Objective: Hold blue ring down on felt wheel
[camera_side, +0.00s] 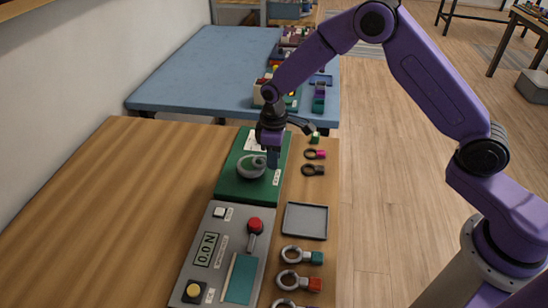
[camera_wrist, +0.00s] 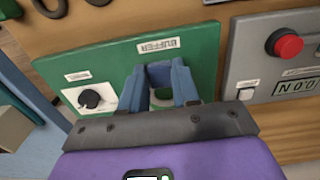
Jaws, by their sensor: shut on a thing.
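My gripper (camera_side: 273,164) points down over the right part of the green buffer box (camera_side: 232,189). In the wrist view its two blue fingers (camera_wrist: 161,68) close on a small dark blue piece (camera_wrist: 160,76), which I take for the grip of the blue ring. A grey round shape (camera_side: 245,172), the felt wheel, lies on the box just left of the fingers. The ring's hoop cannot be told apart from the wheel, so I cannot tell whether they touch.
A grey panel (camera_side: 216,240) with a red knob (camera_side: 255,225), a yellow button and a 0.0 N display stands in front. An empty grey tray (camera_side: 305,221) is at right. Teal (camera_side: 316,258) and red (camera_side: 315,284) tagged rings lie nearer; more rings lie beyond. The left tabletop is clear.

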